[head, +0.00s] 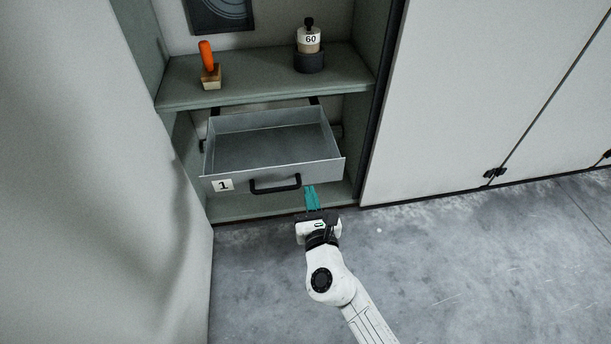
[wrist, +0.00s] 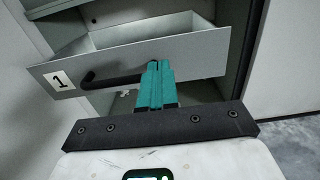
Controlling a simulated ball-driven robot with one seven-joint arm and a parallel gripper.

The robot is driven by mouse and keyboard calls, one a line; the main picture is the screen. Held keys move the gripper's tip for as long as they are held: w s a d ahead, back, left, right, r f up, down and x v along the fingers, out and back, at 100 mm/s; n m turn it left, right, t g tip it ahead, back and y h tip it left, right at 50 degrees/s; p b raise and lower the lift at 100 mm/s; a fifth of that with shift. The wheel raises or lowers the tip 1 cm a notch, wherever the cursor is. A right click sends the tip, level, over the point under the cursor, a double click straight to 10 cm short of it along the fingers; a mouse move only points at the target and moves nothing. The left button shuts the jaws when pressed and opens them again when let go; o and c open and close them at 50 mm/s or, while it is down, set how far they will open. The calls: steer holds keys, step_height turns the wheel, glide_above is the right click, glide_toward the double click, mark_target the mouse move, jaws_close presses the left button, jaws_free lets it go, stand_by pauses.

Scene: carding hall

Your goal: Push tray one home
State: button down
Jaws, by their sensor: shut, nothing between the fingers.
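Tray one is a grey metal drawer (head: 320,166) with a "1" label at the left of its front and a black bar handle (head: 275,185). It stands pulled out of the cabinet, and its inside looks empty. In the wrist view its front (wrist: 195,55) lies across the picture just ahead of my gripper. My gripper (head: 310,188) has teal fingers, shut and empty, near the lower front edge, right of the handle. In the wrist view the fingertips (wrist: 158,66) overlap the handle's right end; I cannot tell whether they touch.
A shelf (head: 250,84) above the tray holds an orange-handled brush (head: 208,66) and a dark-based jar labelled "60" (head: 309,46). Closed cabinet doors (head: 470,90) stand to the right, and a pale panel (head: 90,180) fills the left. Concrete floor (head: 480,260) is clear at the right.

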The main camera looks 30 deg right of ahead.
mark_target(303, 165)
steer(key=x, duration=0.7)
steer(key=shift+b, duration=0.4)
steer(key=shift+w, duration=0.1)
